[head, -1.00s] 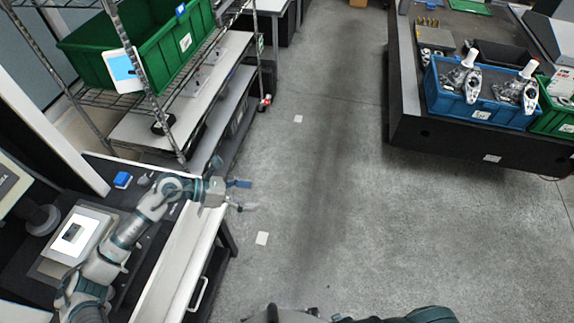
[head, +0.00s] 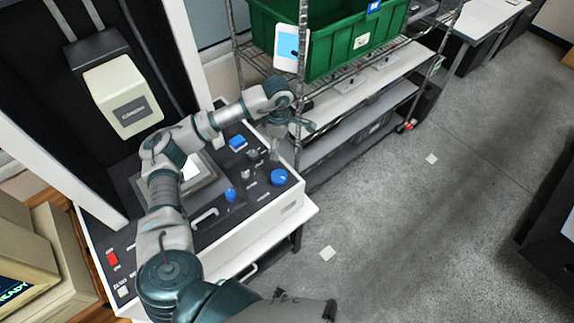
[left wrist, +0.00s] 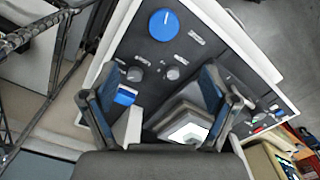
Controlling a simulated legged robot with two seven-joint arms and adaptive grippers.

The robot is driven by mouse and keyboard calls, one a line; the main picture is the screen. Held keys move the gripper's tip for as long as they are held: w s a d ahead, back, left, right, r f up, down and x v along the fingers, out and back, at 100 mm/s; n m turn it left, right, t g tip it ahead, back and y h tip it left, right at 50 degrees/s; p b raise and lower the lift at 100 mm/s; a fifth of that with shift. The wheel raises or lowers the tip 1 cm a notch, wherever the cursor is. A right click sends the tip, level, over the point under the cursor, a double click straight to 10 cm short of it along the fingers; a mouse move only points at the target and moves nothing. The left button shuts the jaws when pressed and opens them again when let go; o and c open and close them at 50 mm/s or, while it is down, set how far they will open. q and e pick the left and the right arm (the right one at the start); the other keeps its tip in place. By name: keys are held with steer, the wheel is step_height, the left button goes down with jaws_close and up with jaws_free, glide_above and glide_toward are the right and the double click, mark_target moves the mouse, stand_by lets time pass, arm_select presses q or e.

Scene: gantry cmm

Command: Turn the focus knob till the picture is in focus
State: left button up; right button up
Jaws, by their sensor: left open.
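A large blue round knob (head: 279,177) stands on the dark sloped panel near its right edge; it also shows at the top of the left wrist view (left wrist: 163,23). Its label is too small to read. Two small grey knobs (left wrist: 135,73) (left wrist: 172,72) sit below it in that view. A smaller blue knob (head: 230,194) stands left of the large one. The bright screen (left wrist: 188,132) is cut off by my gripper, so its sharpness cannot be judged. My left gripper (head: 290,138) is open and empty above the panel, pointing down; its fingers (left wrist: 158,80) touch no knob.
A blue square block (head: 237,142) and a grey handle (head: 204,217) are on the panel. A red switch (head: 112,259) is at its lower left. A wire rack with a green crate (head: 335,55) stands just behind my left gripper.

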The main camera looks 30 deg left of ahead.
mark_target(280, 176)
arm_select(q)
steer(key=f+p, duration=0.1)
steer(key=f, duration=0.9)
steer(key=s+f+p, duration=0.1)
steer(key=f, duration=0.4)
steer(key=shift+f+p, duration=0.35)
steer(key=shift+f, duration=0.05)
steer(key=shift+w+f, duration=0.15)
steer(key=shift+f, duration=0.4)
steer(key=c, duration=1.2)
